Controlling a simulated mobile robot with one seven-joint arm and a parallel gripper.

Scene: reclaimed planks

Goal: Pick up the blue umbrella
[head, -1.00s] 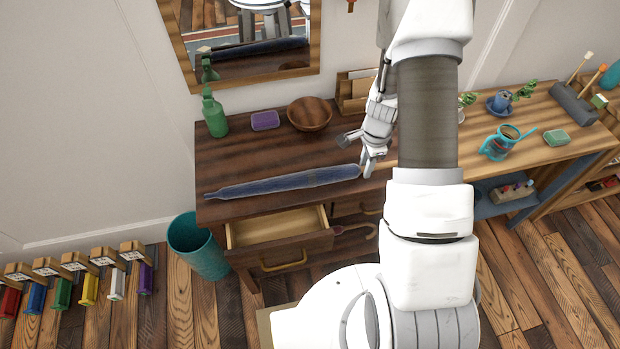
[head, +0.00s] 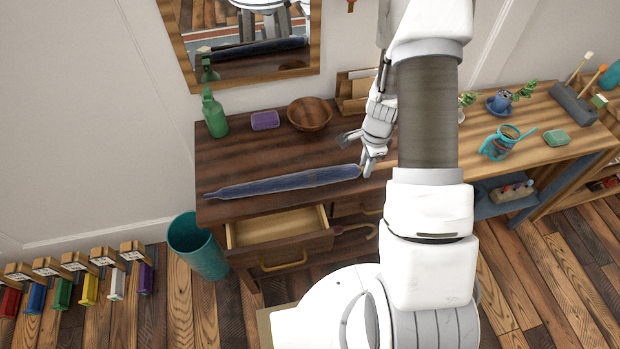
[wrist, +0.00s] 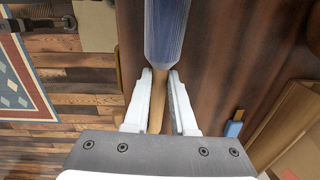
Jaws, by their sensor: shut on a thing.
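The blue umbrella (head: 285,182) lies folded along the dark wooden desk, its tip to the left and its handle end to the right. My gripper (head: 368,168) is at its right end in the head view, partly hidden by my arm. In the wrist view the umbrella's blue cloth (wrist: 166,32) runs up from between the fingers. My gripper (wrist: 158,88) is shut on the wooden handle (wrist: 157,100). I cannot tell whether the umbrella is clear of the desk top.
A green bottle (head: 213,115), a purple block (head: 265,120) and a wooden bowl (head: 310,114) stand behind the umbrella. An open drawer (head: 278,228) juts out below. A teal bin (head: 199,247) stands at the left.

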